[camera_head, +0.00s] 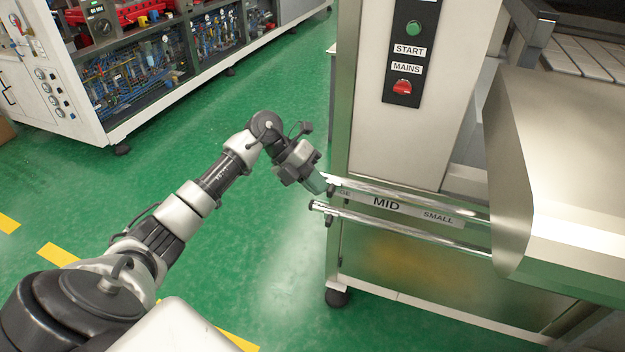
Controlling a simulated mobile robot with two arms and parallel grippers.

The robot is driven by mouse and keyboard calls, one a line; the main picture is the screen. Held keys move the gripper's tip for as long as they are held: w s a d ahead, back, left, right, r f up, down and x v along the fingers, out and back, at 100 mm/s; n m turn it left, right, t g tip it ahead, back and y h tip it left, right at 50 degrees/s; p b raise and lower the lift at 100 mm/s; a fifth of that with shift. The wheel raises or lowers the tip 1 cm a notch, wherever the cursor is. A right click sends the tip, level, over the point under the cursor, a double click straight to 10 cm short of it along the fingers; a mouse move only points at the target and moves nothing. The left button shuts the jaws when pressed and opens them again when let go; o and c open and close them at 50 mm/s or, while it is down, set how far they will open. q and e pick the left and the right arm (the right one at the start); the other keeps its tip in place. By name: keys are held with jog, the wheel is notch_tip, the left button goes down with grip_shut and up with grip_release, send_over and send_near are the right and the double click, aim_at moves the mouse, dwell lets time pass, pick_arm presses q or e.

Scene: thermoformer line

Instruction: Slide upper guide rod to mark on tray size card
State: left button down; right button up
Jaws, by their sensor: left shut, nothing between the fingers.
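Two shiny guide rods stick out to the left along the front of the steel machine. The upper guide rod (425,204) runs just above the size card, and the lower guide rod (405,230) runs below it. The tray size card (400,205) reads "MID" and "SMALL", with a word ending in "GE" partly covered at its left. My left gripper (318,186) is shut and empty, at the left end of the upper rod. Whether it touches the rod I cannot tell. My right gripper is not in view.
A control panel (402,60) with a green START button and a red MAINS button is on the machine post above the rods. A bent steel sheet (560,160) covers the rods' right ends. Open green floor (240,230) lies left of the machine.

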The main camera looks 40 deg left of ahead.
pick_arm(q)
jog(key=w+d, duration=0.2)
jog(key=d, duration=1)
jog(key=w+d, duration=0.3)
jog(key=d, duration=0.8)
jog(key=shift+w+d, duration=0.3)
jog(key=shift+d, duration=0.1)
